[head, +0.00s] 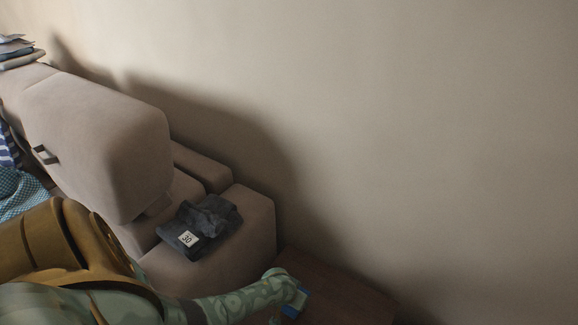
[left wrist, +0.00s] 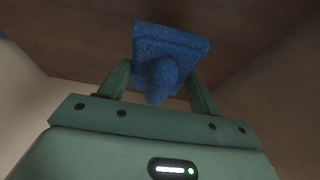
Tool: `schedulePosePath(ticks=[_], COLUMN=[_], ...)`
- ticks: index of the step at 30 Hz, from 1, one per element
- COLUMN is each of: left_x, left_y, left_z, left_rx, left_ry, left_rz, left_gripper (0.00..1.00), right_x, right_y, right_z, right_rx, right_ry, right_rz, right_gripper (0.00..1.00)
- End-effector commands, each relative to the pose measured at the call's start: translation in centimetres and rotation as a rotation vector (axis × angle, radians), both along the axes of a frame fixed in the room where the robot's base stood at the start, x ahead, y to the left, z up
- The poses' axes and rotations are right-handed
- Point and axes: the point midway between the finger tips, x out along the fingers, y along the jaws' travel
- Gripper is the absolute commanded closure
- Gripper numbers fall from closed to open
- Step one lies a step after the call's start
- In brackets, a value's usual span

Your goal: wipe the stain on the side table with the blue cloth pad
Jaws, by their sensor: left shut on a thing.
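The blue cloth pad (left wrist: 170,48) has a flat block with a rounded knob. My left gripper (left wrist: 158,85) is shut on the knob, with a green finger on each side in the left wrist view. In the head view my left gripper (head: 285,300) is at the bottom, and a small part of the blue pad (head: 296,303) shows at its tip. It is over the dark brown side table (head: 335,290). I cannot tell if the pad touches the tabletop. The tabletop also shows in the left wrist view (left wrist: 80,35). No stain is visible in either view. My right gripper is not in view.
A beige sofa (head: 100,135) stands left of the side table. A dark folded garment (head: 212,218) with a tag marked 30 lies on its near arm. Folded items (head: 18,52) and a blue patterned cloth (head: 18,192) are at the far left. A bare wall rises behind.

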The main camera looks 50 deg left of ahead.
Motion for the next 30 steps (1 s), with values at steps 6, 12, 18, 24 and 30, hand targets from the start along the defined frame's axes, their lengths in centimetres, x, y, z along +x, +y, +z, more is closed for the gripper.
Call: schedulePosePath(ticks=[6, 12, 18, 24, 30], left_x=[-0.4, -0.6, -0.6, 2.0, 10.5], left_y=[0.0, 0.1, 0.0, -0.4, -2.5], left_z=[2.0, 2.1, 2.0, 3.8, 11.4], left_rx=[0.0, 0.0, 0.0, 0.001, 0.003], left_ry=[-0.002, 0.0, 0.0, -0.007, -0.015], left_rz=[0.0, -0.001, -0.001, 0.005, 0.022], left_gripper=[0.58, 0.58, 0.58, 0.58, 0.58], right_x=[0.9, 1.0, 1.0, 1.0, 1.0], right_y=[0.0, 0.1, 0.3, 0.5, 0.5], right_z=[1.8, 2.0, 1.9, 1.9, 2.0], right_rx=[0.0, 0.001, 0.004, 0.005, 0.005], right_ry=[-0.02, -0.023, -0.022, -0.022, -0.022], right_rz=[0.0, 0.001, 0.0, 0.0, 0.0], right_gripper=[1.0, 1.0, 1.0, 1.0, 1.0])
